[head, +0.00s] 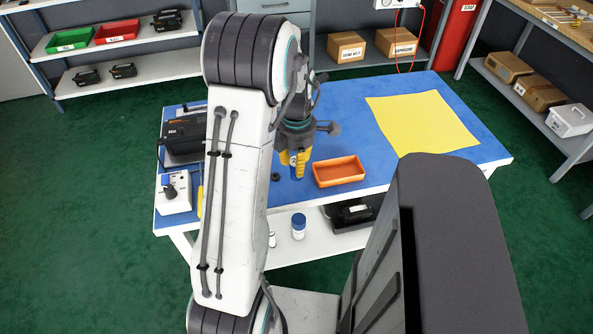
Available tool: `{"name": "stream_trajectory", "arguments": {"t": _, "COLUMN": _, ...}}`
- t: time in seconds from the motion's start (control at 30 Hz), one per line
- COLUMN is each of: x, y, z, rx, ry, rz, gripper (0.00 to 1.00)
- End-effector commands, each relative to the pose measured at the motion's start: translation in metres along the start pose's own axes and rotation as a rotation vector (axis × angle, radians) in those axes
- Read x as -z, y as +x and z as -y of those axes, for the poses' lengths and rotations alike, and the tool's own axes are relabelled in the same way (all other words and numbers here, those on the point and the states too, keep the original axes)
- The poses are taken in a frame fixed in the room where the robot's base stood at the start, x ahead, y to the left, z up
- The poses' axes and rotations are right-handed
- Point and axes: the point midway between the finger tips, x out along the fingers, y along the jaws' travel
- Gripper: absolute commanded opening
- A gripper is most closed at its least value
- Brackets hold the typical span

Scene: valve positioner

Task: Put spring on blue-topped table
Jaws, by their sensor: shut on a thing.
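The blue-topped table (345,121) stands ahead of me. My gripper (297,178), with yellow fingers, points down over the middle-left of its top, left of an orange tray. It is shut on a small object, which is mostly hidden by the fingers. I cannot make out its shape well enough to say that it is the spring, or whether it touches the tabletop. I see no spring elsewhere on the table. My arm hides part of the table's left side.
A small dark ring (275,177) lies left of my gripper. Bare blue top shows behind the tray.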

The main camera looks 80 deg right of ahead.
Motion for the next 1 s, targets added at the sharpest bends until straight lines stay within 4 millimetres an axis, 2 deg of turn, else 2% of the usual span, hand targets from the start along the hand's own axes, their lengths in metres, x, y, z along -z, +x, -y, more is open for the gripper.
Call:
{"name": "stream_trajectory", "arguments": {"t": 0.27, "x": 0.002, "y": 0.006, "z": 0.005, "rx": 0.004, "ry": 0.000, "rz": -0.002, "gripper": 0.00}}
{"name": "stream_trajectory", "arguments": {"t": 0.63, "x": 0.002, "y": 0.038, "z": 0.005, "rx": 0.003, "ry": 0.000, "rz": -0.001, "gripper": 0.00}}
{"name": "stream_trajectory", "arguments": {"t": 1.0, "x": 0.002, "y": 0.043, "z": 0.005, "rx": 0.000, "ry": 0.000, "rz": 0.000, "gripper": 0.00}}
